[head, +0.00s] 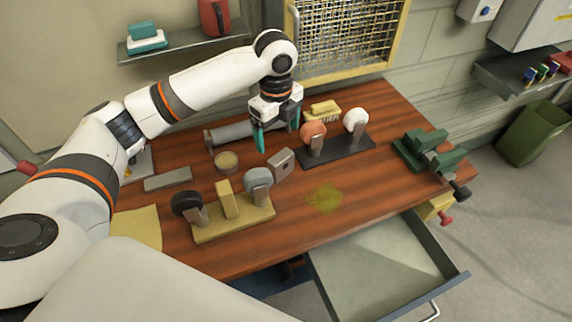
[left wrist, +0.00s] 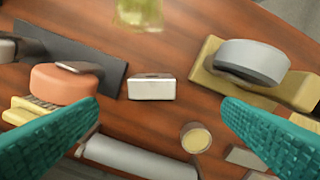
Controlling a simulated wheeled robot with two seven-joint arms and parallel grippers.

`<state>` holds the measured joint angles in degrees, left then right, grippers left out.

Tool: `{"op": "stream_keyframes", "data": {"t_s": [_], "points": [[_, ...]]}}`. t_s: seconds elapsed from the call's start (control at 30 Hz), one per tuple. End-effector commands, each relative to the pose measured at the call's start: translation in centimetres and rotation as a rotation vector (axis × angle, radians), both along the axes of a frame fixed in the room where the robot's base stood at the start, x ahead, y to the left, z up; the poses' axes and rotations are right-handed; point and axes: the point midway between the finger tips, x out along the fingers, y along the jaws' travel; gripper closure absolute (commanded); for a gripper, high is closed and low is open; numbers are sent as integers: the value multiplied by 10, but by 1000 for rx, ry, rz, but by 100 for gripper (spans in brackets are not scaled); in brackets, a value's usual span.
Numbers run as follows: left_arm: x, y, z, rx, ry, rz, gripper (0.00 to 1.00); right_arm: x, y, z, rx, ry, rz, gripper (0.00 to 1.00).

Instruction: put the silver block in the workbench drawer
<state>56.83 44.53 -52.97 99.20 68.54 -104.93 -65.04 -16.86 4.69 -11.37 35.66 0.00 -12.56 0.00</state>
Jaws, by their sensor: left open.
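The silver block (head: 281,165) stands on the wooden workbench (head: 300,225), between the two wheel stands. It also shows in the left wrist view (left wrist: 152,88), ahead of the gap between the fingers. My left gripper (head: 277,132), with teal fingers, is open and empty above the bench, just behind the block in the head view. The fingers do not touch the block. The workbench drawer (head: 375,275) is pulled open at the front right, and its visible floor is bare. My right gripper is not in view.
A yellow stand (head: 235,225) with wheels is left of the block; a dark stand (head: 345,148) with two wheels is behind right. A small round tin (head: 227,161) and a grey cylinder (head: 229,133) lie nearby. A green vise (head: 430,153) is at the right. A yellow-green stain (head: 325,198) marks bare bench.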

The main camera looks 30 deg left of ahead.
Motion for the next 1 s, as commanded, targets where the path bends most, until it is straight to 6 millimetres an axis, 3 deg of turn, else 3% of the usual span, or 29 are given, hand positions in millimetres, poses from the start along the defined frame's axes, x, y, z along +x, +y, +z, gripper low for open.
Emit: {"op": "stream_keyframes", "data": {"t_s": [0.03,0.13,0.43,0.67,1.0], "points": [[0,0,-9,0,0,0,11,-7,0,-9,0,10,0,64],[0,0,-17,1,2,0,11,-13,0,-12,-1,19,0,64],[0,0,-63,0,4,1,11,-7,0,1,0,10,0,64],[0,0,-81,-1,1,1,11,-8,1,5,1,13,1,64],[1,0,-126,0,1,1,11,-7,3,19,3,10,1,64]]}}
